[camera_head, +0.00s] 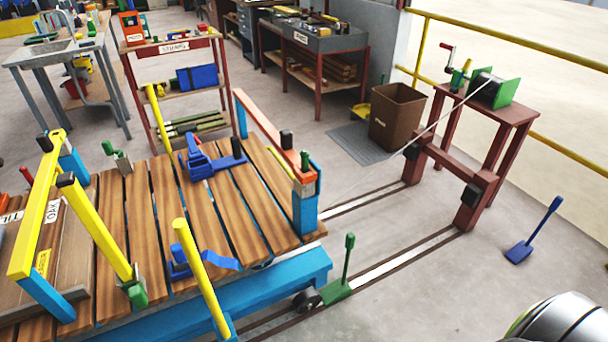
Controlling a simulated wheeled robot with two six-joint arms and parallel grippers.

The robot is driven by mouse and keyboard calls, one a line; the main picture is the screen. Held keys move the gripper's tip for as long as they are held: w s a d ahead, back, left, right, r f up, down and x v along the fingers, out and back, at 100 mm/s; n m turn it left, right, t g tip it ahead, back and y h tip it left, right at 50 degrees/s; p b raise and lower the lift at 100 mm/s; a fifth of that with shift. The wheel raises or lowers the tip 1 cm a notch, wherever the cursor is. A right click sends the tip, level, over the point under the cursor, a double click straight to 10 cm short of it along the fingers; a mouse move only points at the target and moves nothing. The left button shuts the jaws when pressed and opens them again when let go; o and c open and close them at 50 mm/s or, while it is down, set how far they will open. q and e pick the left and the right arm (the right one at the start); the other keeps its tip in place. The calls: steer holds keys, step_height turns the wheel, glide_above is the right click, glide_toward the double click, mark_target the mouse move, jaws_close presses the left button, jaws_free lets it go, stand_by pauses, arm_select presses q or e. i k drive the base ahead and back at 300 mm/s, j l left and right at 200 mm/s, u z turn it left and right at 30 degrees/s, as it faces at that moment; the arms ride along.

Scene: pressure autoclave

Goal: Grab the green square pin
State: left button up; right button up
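No gripper of mine shows in this view. Several green parts are visible, and I cannot tell for certain which is the square pin. A small green-topped piece (108,147) stands on a grey block at the back left of the slatted wooden cart (170,200). Another small green piece (305,160) stands upright at the right end of the orange bar. A green block (137,293) sits at the foot of a leaning yellow bar. A green upright handle (348,255) rises from a green base beside the rail, in front of the cart.
A winch (487,90) with green sides stands on a red table at the right, its cable running toward the cart. Yellow bars and blue posts rise around the cart. A shiny rounded metal thing fills the bottom right corner.

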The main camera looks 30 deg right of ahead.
mark_target(305, 154)
steer(key=i+l, duration=0.1)
steer(key=l, duration=0.4)
steer(key=i+l, duration=0.1)
steer(key=l, duration=0.9)
steer(key=i+l+u, duration=0.1)
steer(key=l, duration=0.4)
steer(key=i, duration=0.05)
